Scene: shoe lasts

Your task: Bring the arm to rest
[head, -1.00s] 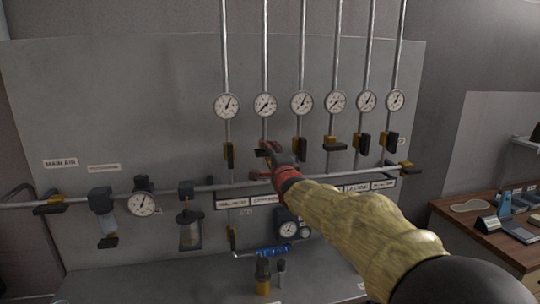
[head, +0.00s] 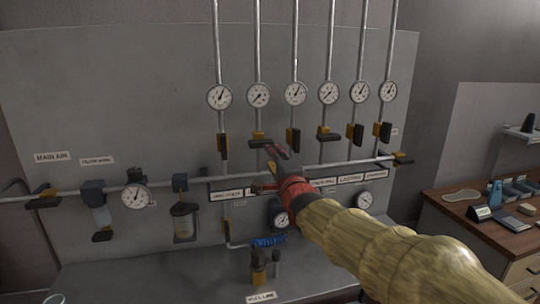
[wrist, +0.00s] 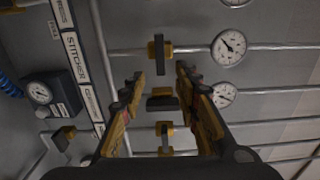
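A grey panel (head: 120,75) carries vertical pipes with round gauges (head: 219,97) and yellow-and-black valves (head: 328,133). A horizontal pipe (head: 65,195) crosses it, with a filter bowl (head: 183,222) below. A wooden bench (head: 450,208) stands at the right. Space in front of the upper panel looks clear.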

